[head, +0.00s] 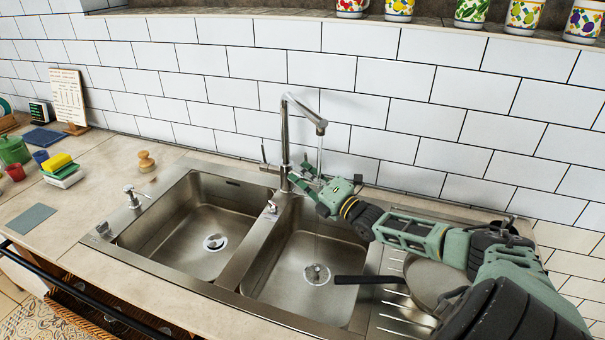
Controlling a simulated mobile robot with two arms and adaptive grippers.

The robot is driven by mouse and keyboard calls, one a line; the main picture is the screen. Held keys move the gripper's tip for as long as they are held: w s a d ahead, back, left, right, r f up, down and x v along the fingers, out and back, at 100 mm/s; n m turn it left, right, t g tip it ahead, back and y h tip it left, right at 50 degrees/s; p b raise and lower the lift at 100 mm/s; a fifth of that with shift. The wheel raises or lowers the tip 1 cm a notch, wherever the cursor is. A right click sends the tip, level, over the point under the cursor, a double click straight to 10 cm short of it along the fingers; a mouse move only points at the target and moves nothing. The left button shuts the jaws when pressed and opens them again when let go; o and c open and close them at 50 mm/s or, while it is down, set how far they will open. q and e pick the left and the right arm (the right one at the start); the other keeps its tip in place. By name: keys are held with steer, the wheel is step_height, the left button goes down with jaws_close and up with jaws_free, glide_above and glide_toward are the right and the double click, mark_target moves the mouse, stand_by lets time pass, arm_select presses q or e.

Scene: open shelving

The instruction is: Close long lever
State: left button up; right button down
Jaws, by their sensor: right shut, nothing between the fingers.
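A chrome faucet (285,135) stands behind the double sink, its angled spout (308,114) reaching over the right basin. A thin stream of water runs down from the spout toward the drain of the right basin. A slim lever (264,154) sticks up at the left side of the faucet's base. My right gripper (300,174) comes in from the right, shut and empty, with its fingers close to the lower part of the faucet column. I cannot tell whether the fingers touch it. My left gripper is not in view.
The left basin (180,222) is empty. A pan (434,280) lies on the drainboard at right, its dark handle over the right basin. A soap dispenser (131,197) stands left of the sink. The tiled wall rises close behind the faucet.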

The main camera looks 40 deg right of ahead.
mark_target(306, 156)
steer(key=d+r+m+p, duration=0.1)
steer(key=w+d+r+m+g+p, duration=0.1)
steer(key=d+r+m+p, duration=0.1)
steer(key=shift+w+d+m+g+h, duration=0.25)
steer(key=shift+w+m+g+h, duration=0.05)
steer(key=shift+w+m+h, duration=0.1)
stand_by(0.4)
